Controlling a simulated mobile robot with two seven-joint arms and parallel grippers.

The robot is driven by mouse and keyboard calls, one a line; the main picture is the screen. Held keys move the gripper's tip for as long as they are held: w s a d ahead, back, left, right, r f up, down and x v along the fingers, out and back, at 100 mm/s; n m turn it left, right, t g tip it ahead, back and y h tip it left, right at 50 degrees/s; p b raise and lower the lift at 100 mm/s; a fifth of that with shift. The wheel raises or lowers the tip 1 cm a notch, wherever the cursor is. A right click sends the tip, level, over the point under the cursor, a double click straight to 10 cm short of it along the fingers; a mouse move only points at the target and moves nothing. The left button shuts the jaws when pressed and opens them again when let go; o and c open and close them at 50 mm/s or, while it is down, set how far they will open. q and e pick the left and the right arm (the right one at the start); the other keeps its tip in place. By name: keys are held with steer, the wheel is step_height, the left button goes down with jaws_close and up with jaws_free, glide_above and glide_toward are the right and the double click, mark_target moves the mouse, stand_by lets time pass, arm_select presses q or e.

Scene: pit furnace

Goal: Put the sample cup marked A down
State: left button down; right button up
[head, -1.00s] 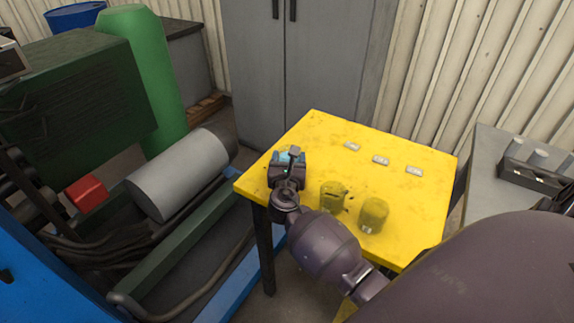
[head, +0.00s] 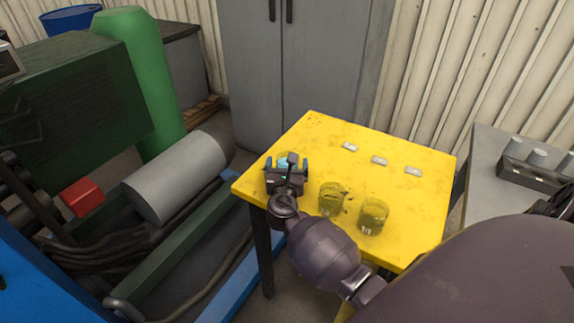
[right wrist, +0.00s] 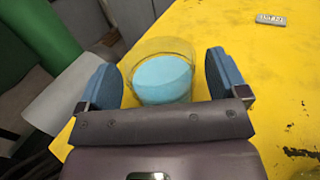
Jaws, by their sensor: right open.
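A clear cup with light blue contents (head: 284,160) stands near the left corner of the yellow table (head: 395,190). It also shows in the right wrist view (right wrist: 163,80), and no letter on it can be read. My right gripper (head: 287,165) is open, with a blue finger pad on each side of this cup. In the right wrist view, gaps show between the pads and the cup. Two more see-through cups, one (head: 331,199) and another (head: 373,216), stand on the table to the right of my right arm, with olive-yellow tints. My left gripper is out of view.
Three small label plates, one (head: 349,147), a second (head: 379,161) and a third (head: 413,171), lie in a row toward the table's back. The table between them and the cups is clear. A grey bench with a dark rack (head: 533,177) stands at right.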

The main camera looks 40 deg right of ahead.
steer(key=shift+r, duration=0.1)
steer(key=shift+s+a+r, duration=0.1)
steer(key=p+v, duration=0.1)
steer(key=v, duration=1)
steer(key=shift+s+a, duration=0.25)
